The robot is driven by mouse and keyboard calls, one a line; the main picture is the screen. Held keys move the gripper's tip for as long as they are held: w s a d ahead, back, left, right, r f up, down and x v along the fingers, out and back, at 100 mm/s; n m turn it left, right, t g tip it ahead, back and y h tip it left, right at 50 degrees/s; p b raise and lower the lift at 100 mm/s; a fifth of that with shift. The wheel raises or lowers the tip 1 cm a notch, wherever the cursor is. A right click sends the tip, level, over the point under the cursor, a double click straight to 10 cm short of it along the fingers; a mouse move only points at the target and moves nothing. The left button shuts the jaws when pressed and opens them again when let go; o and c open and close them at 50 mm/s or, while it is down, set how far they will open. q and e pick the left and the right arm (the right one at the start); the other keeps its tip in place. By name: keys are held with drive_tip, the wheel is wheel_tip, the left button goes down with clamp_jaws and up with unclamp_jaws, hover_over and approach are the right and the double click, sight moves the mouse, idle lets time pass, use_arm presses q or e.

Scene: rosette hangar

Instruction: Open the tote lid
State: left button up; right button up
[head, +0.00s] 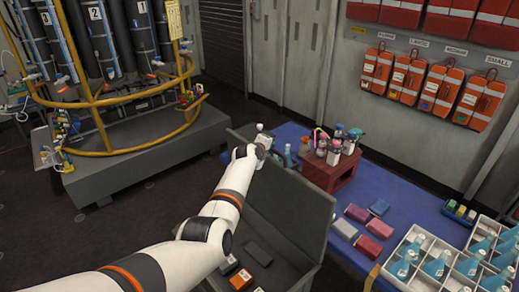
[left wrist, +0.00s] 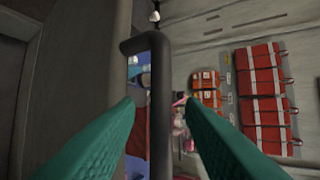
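The grey tote (head: 307,274) stands low in the front middle of the head view. Its lid (head: 290,203) is raised and tilted up along the side by the blue table, so boxes inside show. My left gripper (head: 263,141) is at the upper edge of the lid, partly hidden by its own wrist. In the left wrist view a dark bar handle (left wrist: 161,110) runs between the two green fingers of my left gripper (left wrist: 162,103). The fingers are apart, with gaps on both sides of the bar. My right gripper is not in view.
Orange and black boxes (head: 240,279) lie in the tote. The blue table (head: 388,186) behind the lid holds a red bottle rack (head: 328,172), coloured packs and a white divided tray (head: 412,238). A yellow-railed cylinder stand (head: 150,148) is at left. Dark floor lies between.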

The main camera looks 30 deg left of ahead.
use_arm(q)
drive_tip(key=v, duration=1)
drive_tip(key=shift+p, duration=0.45)
drive_tip(key=shift+s, duration=0.1)
